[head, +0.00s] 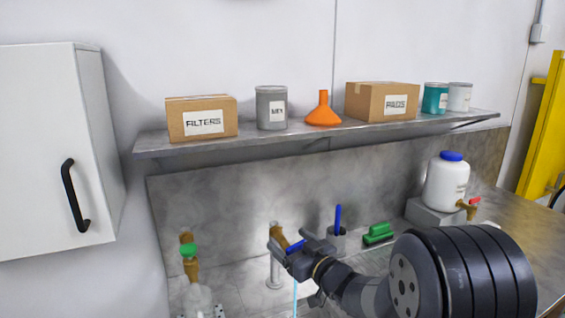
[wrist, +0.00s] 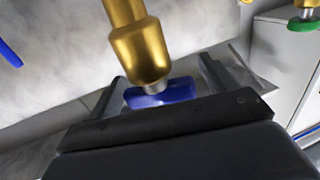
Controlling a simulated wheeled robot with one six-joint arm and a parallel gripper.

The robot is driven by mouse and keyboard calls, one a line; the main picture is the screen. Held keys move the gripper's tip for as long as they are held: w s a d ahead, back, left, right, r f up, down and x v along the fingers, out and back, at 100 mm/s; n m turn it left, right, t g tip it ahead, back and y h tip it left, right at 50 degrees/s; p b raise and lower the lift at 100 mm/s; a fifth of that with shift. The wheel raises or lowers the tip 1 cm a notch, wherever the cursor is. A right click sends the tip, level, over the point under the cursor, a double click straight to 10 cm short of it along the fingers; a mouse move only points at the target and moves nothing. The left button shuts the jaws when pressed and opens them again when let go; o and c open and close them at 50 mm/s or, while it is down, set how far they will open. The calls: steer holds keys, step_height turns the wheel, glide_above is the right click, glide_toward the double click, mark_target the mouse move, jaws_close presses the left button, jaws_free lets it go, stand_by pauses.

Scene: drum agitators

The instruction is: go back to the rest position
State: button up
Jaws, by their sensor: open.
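My gripper (head: 290,246) is at the middle of the head view, in front of a brass tap (head: 276,230) on the back wall. The tap's blue handle (head: 295,247) shows at the fingers. In the wrist view the brass tap body (wrist: 138,45) comes down from the top, and the blue handle (wrist: 162,94) lies between the two spread fingers of my gripper (wrist: 165,82). The jaws are open. I cannot tell whether a finger touches the handle. A thin light-blue stream (head: 295,298) runs straight down below the gripper.
A second brass tap with a green handle (head: 189,250) stands at left. A shelf (head: 335,136) above holds boxes, tins and an orange funnel (head: 323,110). A blue-handled brush (head: 338,217), a green brush (head: 378,234) and a white jug (head: 447,183) stand at right. A cabinet (head: 50,150) is at left.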

steer(key=shift+n+g+y+p, duration=0.3)
steer(key=shift+n+g+y, duration=0.1)
steer(key=shift+y, duration=0.1)
steer(key=b+v, duration=0.3)
steer(key=v, duration=0.8)
steer(key=p+x, duration=0.3)
steer(key=x, duration=0.8)
steer(key=shift+a+r, duration=0.1)
steer(key=shift+w+f+h+b, duration=0.1)
steer(key=shift+f+h+b, duration=0.1)
steer(key=shift+h+b, duration=0.1)
steer(key=shift+r+m+t+h, duration=0.15)
steer(key=shift+m+t+h, duration=0.45)
steer(key=shift+m, duration=0.1)
steer(key=shift+m+t+h, duration=0.4)
steer(key=shift+h, duration=0.1)
steer(key=shift+d+m+t+h, duration=0.2)
steer(key=shift+m+t+h, duration=0.1)
steer(key=shift+m+h, duration=0.3)
steer(key=shift+h, duration=0.4)
